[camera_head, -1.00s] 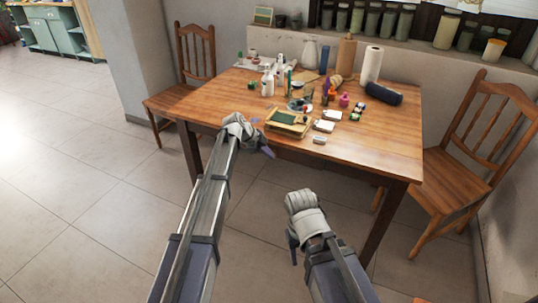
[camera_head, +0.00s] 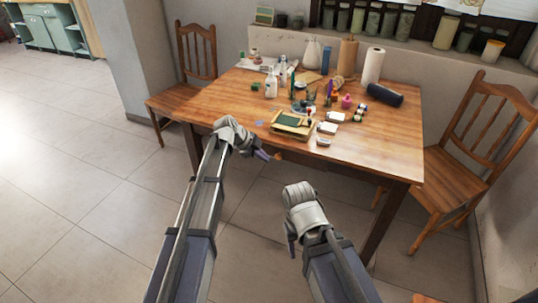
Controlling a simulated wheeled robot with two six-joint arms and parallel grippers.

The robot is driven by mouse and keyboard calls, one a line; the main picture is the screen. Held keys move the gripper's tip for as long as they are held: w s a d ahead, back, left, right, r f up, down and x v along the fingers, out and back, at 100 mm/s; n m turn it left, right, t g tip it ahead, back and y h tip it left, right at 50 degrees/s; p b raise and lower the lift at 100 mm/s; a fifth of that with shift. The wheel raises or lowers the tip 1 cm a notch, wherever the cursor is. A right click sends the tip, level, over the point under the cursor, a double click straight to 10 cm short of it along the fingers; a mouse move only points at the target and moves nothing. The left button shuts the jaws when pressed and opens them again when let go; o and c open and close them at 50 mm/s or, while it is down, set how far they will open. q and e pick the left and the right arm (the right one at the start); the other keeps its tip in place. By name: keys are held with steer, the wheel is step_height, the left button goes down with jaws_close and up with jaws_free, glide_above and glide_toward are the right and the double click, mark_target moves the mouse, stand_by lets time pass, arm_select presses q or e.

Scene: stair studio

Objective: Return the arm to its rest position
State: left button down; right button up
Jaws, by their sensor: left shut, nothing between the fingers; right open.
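My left arm reaches in from the lower left, and its gripper (camera_head: 268,156) is at the table's near edge, just left of the tray of items. Its fingers are shut and I see nothing held in them. My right gripper (camera_head: 291,241) hangs low in front of the table, over the floor, pointing down; its fingers are partly hidden behind the wrist, and it looks empty. The wooden table (camera_head: 215,100) stands in front of both arms.
On the table are a green-topped tray (camera_head: 291,121), white boxes (camera_head: 327,128), bottles, a paper towel roll (camera_head: 372,66) and a dark cylinder (camera_head: 384,94). Wooden chairs stand left (camera_head: 196,50) and right (camera_head: 472,150). The tiled floor at left is clear.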

arm_select(q)
steer(key=p+v, duration=0.2)
steer(key=v, duration=0.2)
steer(key=shift+s+a+r+p, duration=0.1)
steer(key=shift+s+r+p, duration=0.1)
steer(key=shift+r+p, duration=0.15)
arm_select(e)
step_height(320, 180, up, 4)
steer(key=shift+f, duration=0.1)
arm_select(q)
steer(key=s+d+r+n+g+y+p, duration=0.1)
steer(key=s+n, duration=0.4)
steer(key=s, duration=0.5)
steer(key=s+d+r+n+g+y+p, duration=0.1)
steer(key=s+r+n+y+p, duration=0.3)
steer(key=s, duration=0.7)
steer(key=s+d+r+n+g+y+p, duration=0.1)
steer(key=s+r+n+g+y+p, duration=0.1)
steer(key=s+n+p, duration=0.4)
steer(key=shift+s+d+r+n, duration=0.2)
steer(key=shift+s+n, duration=0.5)
steer(key=shift+s, duration=1.75)
arm_select(e)
step_height(320, 180, up, 12)
steer(key=shift+f, duration=0.2)
